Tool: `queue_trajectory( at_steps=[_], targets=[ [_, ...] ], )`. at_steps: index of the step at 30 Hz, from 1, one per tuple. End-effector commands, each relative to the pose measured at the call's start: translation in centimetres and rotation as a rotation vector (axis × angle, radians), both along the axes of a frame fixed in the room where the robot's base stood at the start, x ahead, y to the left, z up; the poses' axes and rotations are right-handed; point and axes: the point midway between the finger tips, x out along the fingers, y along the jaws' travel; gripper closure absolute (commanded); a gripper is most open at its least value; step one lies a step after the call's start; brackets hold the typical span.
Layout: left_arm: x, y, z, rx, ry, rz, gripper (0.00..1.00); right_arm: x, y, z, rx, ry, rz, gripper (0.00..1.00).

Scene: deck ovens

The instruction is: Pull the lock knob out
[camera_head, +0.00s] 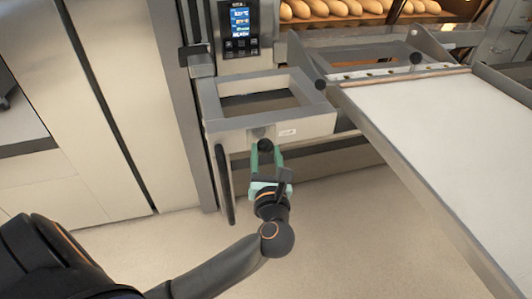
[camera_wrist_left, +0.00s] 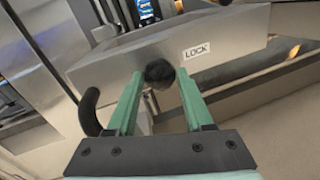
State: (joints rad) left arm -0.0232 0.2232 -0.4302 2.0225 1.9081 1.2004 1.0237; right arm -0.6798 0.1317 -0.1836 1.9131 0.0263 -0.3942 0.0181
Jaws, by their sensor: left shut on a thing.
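The lock knob (camera_head: 265,145) is a small black round knob on the front face of the steel frame (camera_head: 222,126) under the oven's control panel. It also shows in the left wrist view (camera_wrist_left: 159,73), beside a white label reading LOCK (camera_wrist_left: 196,50). My left gripper (camera_head: 265,152) has its two green fingers on either side of the knob, shut on it. In the left wrist view the fingertips (camera_wrist_left: 160,77) touch or nearly touch the knob's sides. How far the knob stands out from the face is hard to tell. My right gripper is not in view.
A black curved handle (camera_head: 224,185) hangs left of the knob. A long pale loader tray (camera_head: 440,125) slopes across the right side. The control display (camera_head: 239,20) and bread loaves (camera_head: 330,8) are above. The floor below the frame is clear.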

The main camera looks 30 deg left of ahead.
Motion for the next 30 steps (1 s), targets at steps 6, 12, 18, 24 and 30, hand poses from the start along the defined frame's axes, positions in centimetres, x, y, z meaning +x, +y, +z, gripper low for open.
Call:
queue_trajectory(
  at_steps=[6, 12, 18, 24, 30],
  targets=[
    [0.0, 0.1, 0.0, 0.0, 0.0, 0.002, 1.0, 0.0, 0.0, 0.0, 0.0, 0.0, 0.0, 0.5],
    [0.0, 0.1, 0.1, 0.001, -0.001, 0.002, 1.0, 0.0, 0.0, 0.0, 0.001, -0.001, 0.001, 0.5],
    [-0.6, -0.7, -0.1, -0.004, 0.0, 0.0, 1.0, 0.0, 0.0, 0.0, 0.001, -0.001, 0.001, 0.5],
    [-1.7, -2.0, 0.0, -0.001, 0.001, 0.002, 1.0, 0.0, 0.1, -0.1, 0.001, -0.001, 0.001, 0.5],
    [-1.7, -2.1, 0.0, 0.0, 0.002, 0.0, 1.0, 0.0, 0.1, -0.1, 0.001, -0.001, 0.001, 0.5]
  ],
)
